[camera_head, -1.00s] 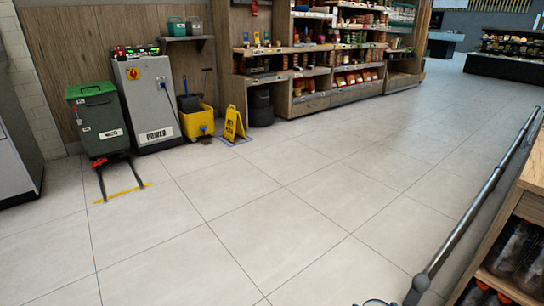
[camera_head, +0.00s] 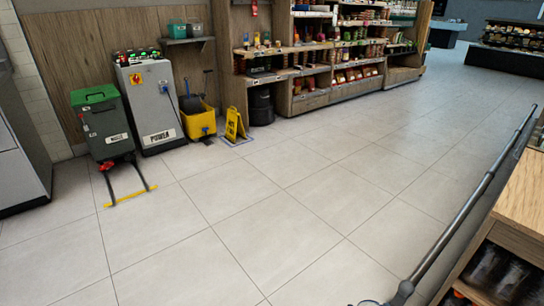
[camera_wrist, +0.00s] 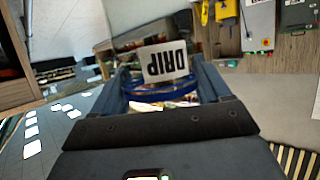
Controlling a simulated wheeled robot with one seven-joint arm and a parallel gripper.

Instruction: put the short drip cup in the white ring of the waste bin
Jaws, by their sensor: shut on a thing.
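The cup's full height and base are hidden. The waste bin (camera_head: 101,122) is dark, with a green lid, and stands at the left by the wall in the head view. It seems to show at the top right of the wrist view (camera_wrist: 298,14). I cannot make out its white ring.
A grey POWER cabinet (camera_head: 151,105) stands right of the bin, then a yellow mop bucket (camera_head: 199,120) and a yellow wet-floor sign (camera_head: 234,124). Stocked shelves (camera_head: 312,65) line the back. A wooden counter (camera_head: 520,215) is at the right. The tiled floor between is clear.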

